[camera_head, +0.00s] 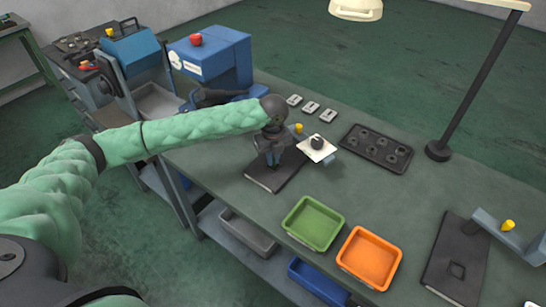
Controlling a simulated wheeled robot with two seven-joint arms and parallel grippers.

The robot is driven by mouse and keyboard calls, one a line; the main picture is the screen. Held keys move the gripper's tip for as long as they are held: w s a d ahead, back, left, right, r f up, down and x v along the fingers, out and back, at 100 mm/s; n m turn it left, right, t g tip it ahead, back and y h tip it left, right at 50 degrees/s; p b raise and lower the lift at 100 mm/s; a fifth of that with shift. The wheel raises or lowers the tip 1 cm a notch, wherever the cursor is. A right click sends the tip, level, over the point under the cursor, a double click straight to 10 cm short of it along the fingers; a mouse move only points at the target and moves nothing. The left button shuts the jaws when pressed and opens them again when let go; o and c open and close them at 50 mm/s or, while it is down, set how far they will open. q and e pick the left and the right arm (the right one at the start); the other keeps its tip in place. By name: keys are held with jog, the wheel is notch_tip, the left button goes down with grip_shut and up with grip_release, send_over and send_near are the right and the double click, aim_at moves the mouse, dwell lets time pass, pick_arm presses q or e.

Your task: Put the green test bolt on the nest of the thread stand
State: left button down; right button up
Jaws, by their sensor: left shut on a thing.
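My left gripper (272,160) points down over a dark base plate (268,182) near the middle of the bench. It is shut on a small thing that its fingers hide. I cannot make out the green test bolt anywhere. A stand with a white plate and black knob (317,143) is just right of the gripper, with a yellow knob (298,128) behind. Another stand (505,233), grey-blue with a yellow knob and a dark base, is at the right edge. Which one is the thread stand, and its nest, I cannot tell. My right gripper is not in view.
A green tray (317,245) and an orange tray (345,268) lie at the front edge. A dark block with round recesses (376,148), several small labelled plates (311,107) and a lamp (438,150) stand behind. A blue machine (215,60) is at the back left. The bench middle right is clear.

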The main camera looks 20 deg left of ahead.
pick_arm(q)
jog(key=c, duration=1.5)
grip_release()
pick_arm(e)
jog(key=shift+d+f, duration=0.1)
